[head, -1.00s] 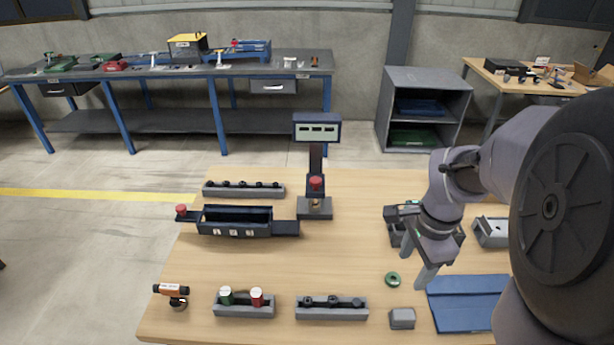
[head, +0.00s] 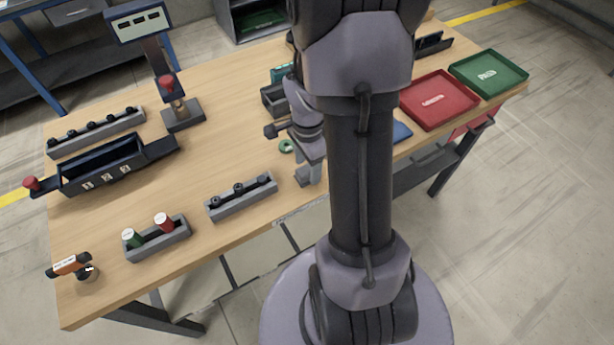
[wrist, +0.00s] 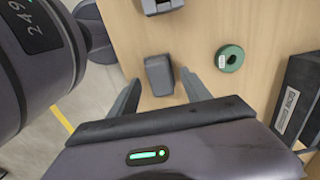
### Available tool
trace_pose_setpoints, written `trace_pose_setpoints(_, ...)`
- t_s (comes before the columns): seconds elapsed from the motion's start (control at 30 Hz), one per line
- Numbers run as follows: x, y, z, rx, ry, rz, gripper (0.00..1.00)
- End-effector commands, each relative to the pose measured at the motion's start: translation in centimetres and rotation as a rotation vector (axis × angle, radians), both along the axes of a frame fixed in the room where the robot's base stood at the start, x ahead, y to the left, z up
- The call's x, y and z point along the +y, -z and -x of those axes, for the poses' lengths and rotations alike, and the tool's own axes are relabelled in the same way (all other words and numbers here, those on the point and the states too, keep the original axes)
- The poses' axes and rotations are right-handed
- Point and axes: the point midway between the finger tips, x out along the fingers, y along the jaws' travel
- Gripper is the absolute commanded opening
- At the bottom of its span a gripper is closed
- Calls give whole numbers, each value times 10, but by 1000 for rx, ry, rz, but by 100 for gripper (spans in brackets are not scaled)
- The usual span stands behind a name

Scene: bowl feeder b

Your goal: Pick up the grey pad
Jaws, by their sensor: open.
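The grey pad is a small rounded block on the wooden table. In the wrist view the grey pad (wrist: 159,76) lies ahead of my gripper (wrist: 159,84), roughly between the lines of its two fingers. The fingers are spread apart with nothing gripped. In the head view my gripper (head: 312,170) points down at the table near its front edge, with the grey pad (head: 302,177) just beside the fingertips. My arm hides part of this area. The exact height of the fingertips above the table is hard to tell.
A green ring (wrist: 229,58) lies right of the pad in the wrist view, with a dark labelled box (wrist: 297,98) beyond. In the head view, a grey rack with black pieces (head: 241,197) stands left of the pad. Red (head: 438,100) and green (head: 488,74) trays are at the right.

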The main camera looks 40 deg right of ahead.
Motion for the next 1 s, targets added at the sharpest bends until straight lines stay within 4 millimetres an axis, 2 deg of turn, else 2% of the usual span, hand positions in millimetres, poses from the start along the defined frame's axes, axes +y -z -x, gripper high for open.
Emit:
trace_pose_setpoints(0.03,0,12,0,1,-1,-1,56)
trace_pose_setpoints(0.1,1,17,0,0,-1,-1,56)
trace_pose_setpoints(0.33,1,17,0,-1,-2,-1,54)
trace_pose_setpoints(0.6,1,16,0,-1,-2,-1,1)
trace_pose_setpoints(0.87,0,16,-1,-1,-2,0,0)
trace_pose_setpoints(1.0,0,8,-1,-2,-2,0,0)
